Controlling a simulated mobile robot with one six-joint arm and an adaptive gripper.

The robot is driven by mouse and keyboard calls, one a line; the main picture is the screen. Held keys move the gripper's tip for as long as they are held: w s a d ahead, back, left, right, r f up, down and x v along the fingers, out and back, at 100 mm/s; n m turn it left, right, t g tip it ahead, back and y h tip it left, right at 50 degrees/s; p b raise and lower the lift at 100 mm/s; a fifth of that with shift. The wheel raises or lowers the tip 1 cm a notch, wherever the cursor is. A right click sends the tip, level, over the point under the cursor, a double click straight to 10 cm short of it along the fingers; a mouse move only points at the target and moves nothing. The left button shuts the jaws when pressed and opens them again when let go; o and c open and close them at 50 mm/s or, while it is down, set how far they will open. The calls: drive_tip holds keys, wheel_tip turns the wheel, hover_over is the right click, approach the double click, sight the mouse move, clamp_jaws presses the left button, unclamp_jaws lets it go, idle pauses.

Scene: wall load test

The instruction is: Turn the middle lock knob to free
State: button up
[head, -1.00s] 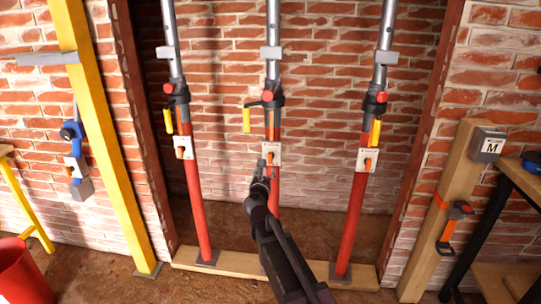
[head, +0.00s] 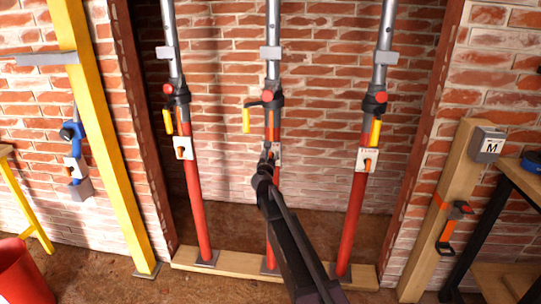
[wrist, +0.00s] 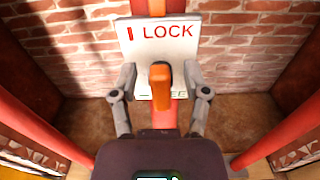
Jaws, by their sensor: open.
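The middle prop is a red post with a grey upper tube. Its white lock plate (wrist: 190,58) fills the centre of the wrist view, with red LOCK lettering and a mark at the top and partly hidden lettering at the bottom. The orange knob (wrist: 160,84) stands upright on the plate. My gripper (wrist: 160,82) is open, with one finger on each side of the knob and a gap on both sides. In the head view my gripper (head: 268,157) is in front of the middle plate (head: 277,153) and hides most of it and the knob.
Left and right props carry similar plates, the left plate (head: 182,148) and the right plate (head: 367,160). The middle prop has a yellow handle (head: 247,120) and a red button (head: 267,95) above the plate. A wooden sill (head: 220,266) lies under the props.

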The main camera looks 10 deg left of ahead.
drive_tip(key=shift+w, duration=0.35)
clamp_jaws()
idle(0.4)
drive_tip(key=m, duration=0.4)
drive_tip(key=shift+d+f, duration=0.1)
drive_tip(key=shift+d, duration=0.25)
drive_tip(key=m, duration=0.4)
drive_tip(key=shift+d+f+m+b, duration=0.25)
drive_tip(key=shift+d+m+b, duration=0.05)
drive_tip(key=shift+m+b, duration=0.1)
drive_tip(key=shift+d+f+m+b, duration=0.1)
drive_tip(key=shift+f+m+b, duration=0.1)
drive_tip(key=shift+m, duration=1.35)
drive_tip(key=shift+d+f+m+b, duration=0.1)
drive_tip(key=shift+f+m+b, duration=0.15)
drive_tip(key=shift+m, duration=1.25)
drive_tip(key=shift+d+f+m+b, duration=0.1)
drive_tip(key=shift+f+m+b, duration=0.1)
drive_tip(key=shift+m, duration=1.35)
